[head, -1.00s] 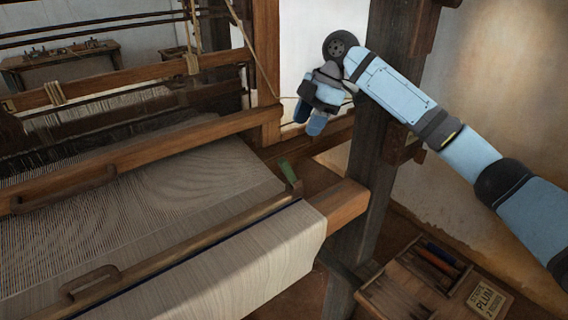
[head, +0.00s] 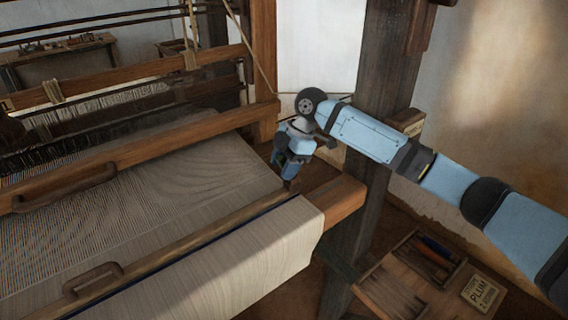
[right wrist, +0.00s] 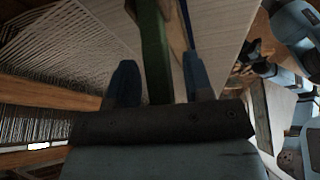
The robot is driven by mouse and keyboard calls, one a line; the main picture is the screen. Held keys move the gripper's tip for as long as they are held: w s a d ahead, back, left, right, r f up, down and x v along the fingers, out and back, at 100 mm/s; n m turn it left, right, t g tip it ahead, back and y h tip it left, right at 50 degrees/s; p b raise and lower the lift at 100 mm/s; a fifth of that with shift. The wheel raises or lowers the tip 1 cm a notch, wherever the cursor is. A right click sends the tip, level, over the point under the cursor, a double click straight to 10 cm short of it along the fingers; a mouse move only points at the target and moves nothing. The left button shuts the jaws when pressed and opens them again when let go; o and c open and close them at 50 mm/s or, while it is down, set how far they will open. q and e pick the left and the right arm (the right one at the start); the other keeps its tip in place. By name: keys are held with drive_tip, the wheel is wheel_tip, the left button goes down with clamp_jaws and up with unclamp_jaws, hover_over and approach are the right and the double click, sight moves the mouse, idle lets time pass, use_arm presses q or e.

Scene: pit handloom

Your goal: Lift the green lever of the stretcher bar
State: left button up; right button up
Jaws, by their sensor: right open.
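The green lever (right wrist: 152,50) shows in the right wrist view as an upright green strip between the two blue fingers of my right gripper (right wrist: 160,82). The fingers stand apart, one on each side of it; a gap shows on the finger sides. In the head view my right gripper (head: 286,173) is over the right end of the wooden stretcher bar (head: 190,238) and hides the lever. The bar lies across the pale woven cloth (head: 265,250). Blue and dark parts of my own body show at the right of the wrist view; my left gripper is not clear among them.
The loom's wooden beam end (head: 340,203) is just right of the gripper, and a dark post (head: 385,90) stands behind my right arm. A wooden handle (head: 92,278) is at lower left. A tray (head: 395,290) and a sign (head: 481,293) are at lower right.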

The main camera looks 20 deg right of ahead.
drive_tip(key=shift+c, duration=0.2)
clamp_jaws()
drive_tip(key=shift+a+r+p, duration=0.1)
drive_tip(key=shift+p, duration=0.3)
drive_tip(key=h+p, duration=0.1)
drive_tip(key=a+h+p, duration=0.1)
drive_tip(key=shift+s+f+t+p, duration=0.2)
drive_tip(key=shift+t+p, duration=0.1)
drive_tip(key=shift+p, duration=0.1)
drive_tip(key=shift+f, duration=0.3)
drive_tip(key=shift+o, duration=0.2)
unclamp_jaws()
